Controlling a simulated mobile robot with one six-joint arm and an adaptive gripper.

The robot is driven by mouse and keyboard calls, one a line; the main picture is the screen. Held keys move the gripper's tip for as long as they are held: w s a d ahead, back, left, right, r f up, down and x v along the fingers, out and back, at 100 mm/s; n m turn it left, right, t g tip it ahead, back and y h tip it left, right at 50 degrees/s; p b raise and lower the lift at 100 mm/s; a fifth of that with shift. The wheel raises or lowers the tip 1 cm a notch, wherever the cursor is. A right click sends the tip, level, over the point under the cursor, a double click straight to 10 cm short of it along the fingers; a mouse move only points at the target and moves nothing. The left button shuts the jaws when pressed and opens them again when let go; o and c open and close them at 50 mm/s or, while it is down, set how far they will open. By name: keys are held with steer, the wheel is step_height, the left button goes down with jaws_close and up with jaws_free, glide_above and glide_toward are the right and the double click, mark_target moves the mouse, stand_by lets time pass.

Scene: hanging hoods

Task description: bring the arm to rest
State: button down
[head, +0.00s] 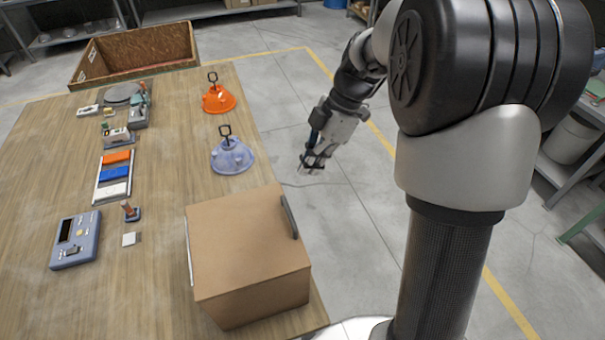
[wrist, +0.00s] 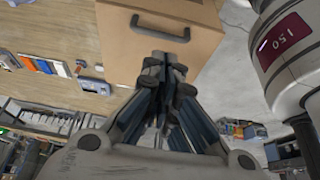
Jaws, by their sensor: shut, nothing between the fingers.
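My gripper (head: 312,163) hangs off the right side of the wooden table (head: 60,170), over the floor, with the arm bent above it. It holds nothing. In the wrist view my gripper (wrist: 163,70) has its fingers together, pointing toward the front of a brown box. The box (head: 245,245) stands on the near right corner of the table, with a dark handle (head: 289,217) on its right side. The handle also shows in the wrist view (wrist: 160,33), beyond the fingertips; I cannot tell the exact gap.
An orange hood (head: 218,98) and a bluish clear hood (head: 232,157) with dark hooks stand near the table's right edge. A blue-grey device (head: 75,240) and a tray of coloured blocks (head: 114,174) lie further left. An open wooden crate (head: 137,52) is behind.

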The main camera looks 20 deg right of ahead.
steer(key=shift+r, duration=0.3)
steer(key=s+a+f+m+t+h+b, duration=0.1)
steer(key=s+m+b, duration=0.3)
steer(key=s+m, duration=0.5)
steer(key=s+a+m+t+h+b, duration=0.3)
steer(key=s+m, duration=0.6)
steer(key=s, duration=0.4)
steer(key=shift+s+a+f+t+h+b, duration=0.2)
steer(key=shift+a+f+t+h+b, duration=0.2)
steer(key=shift+b, duration=0.35)
